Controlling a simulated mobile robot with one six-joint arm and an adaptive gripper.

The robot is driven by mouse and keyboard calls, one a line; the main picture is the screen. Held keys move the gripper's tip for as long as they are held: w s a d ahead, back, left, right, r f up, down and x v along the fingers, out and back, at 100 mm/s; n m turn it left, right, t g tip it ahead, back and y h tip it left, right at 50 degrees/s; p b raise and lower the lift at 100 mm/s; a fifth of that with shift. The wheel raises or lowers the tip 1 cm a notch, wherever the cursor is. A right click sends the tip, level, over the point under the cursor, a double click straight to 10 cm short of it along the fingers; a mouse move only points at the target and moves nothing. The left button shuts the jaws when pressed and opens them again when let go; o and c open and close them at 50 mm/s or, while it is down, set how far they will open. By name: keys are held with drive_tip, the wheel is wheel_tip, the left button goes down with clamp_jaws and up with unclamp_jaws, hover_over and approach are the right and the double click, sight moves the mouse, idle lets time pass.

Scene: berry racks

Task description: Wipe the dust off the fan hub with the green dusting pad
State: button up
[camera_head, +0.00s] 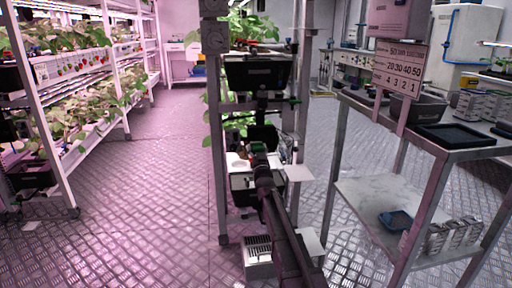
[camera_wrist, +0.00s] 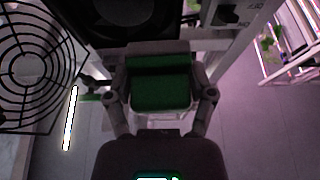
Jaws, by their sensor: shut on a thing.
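The green dusting pad (camera_wrist: 160,82) is in my gripper (camera_wrist: 160,98), between its two fingers in the wrist view. Its green face has a darker upper band under a grey top edge. A round fan grille (camera_wrist: 62,62) with dark rings is at the left of the wrist view, its paler hub (camera_wrist: 28,68) in the middle. The pad is to the right of this hub and apart from it. Dust on the hub cannot be made out. In the head view my gripper (camera_head: 258,150) is small and dark at the middle rack, and the pad cannot be made out there.
A dark round opening (camera_wrist: 122,10) is just above the pad in the wrist view. A bright light strip (camera_wrist: 70,118) is at left. In the head view, a metal table (camera_head: 440,138) stands at right and plant racks (camera_head: 85,130) at left.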

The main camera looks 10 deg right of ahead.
sight(258, 149)
drive_tip(key=shift+s, duration=0.25)
drive_tip(key=shift+s, duration=1.45)
drive_tip(key=shift+r, duration=0.1)
